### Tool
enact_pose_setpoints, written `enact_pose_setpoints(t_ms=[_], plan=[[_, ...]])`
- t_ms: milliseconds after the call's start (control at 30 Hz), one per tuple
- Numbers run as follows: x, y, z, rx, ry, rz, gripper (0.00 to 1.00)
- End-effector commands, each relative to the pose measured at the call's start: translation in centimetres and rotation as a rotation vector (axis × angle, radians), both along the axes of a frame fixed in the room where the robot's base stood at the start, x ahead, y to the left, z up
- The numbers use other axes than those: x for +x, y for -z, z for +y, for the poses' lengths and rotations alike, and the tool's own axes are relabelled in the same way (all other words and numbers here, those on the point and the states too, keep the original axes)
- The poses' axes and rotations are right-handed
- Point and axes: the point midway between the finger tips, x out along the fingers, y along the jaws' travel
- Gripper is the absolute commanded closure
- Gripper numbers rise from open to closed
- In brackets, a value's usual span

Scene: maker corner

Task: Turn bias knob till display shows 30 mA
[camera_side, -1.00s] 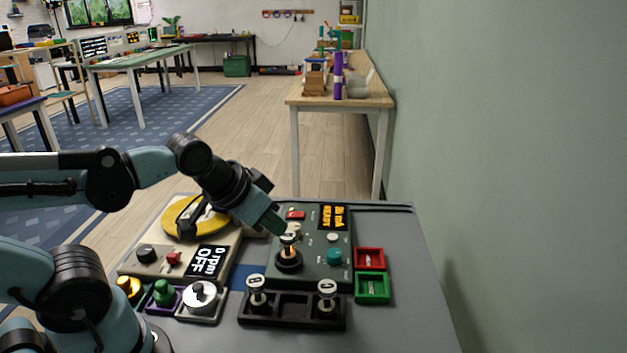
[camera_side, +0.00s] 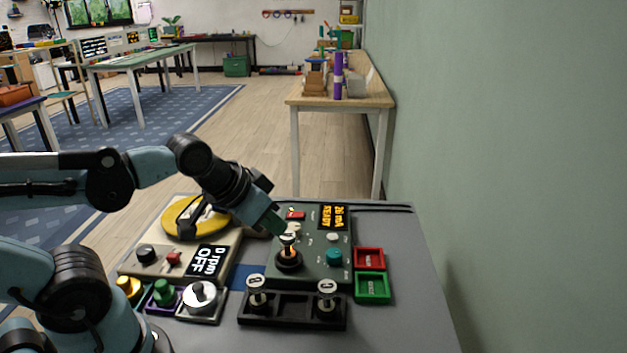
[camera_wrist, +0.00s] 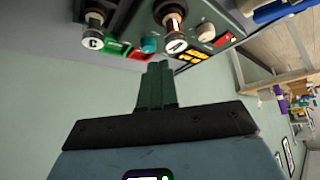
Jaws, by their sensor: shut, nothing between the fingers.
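The grey-green tester box (camera_side: 312,272) has a display (camera_side: 333,217) with orange text that seems to read 26 mA and READY. A teal knob (camera_side: 335,256) sits at its right side, and it also shows in the wrist view (camera_wrist: 149,45). I cannot read which control is labelled bias. A glowing tube marked A (camera_side: 289,255) stands upright in the round black socket. My gripper (camera_side: 283,230) is shut and empty, just above and behind the tube in the side view. In the wrist view, its fingers (camera_wrist: 157,76) are together, pointing toward the teal knob without visible contact.
A black rack (camera_side: 291,322) in front holds two more tubes. Red (camera_side: 369,258) and green (camera_side: 372,287) trays sit right of the tester. A turntable unit (camera_side: 150,262) reading 0 rpm OFF stands left. The grey bench is clear at far right.

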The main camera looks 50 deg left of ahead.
Motion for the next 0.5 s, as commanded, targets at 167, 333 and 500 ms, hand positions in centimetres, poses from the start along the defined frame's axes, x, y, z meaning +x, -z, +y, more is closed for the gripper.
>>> enact_pose_setpoints(t_ms=[167,333,500], plan=[[0.0,0.0,0.0,-0.001,-0.002,0.002,0.89],[0.9,-0.8,-0.2,-0.032,-0.042,0.049,0.63],[3.1,-2.2,-0.7,-0.101,-0.152,0.168,0.39]])
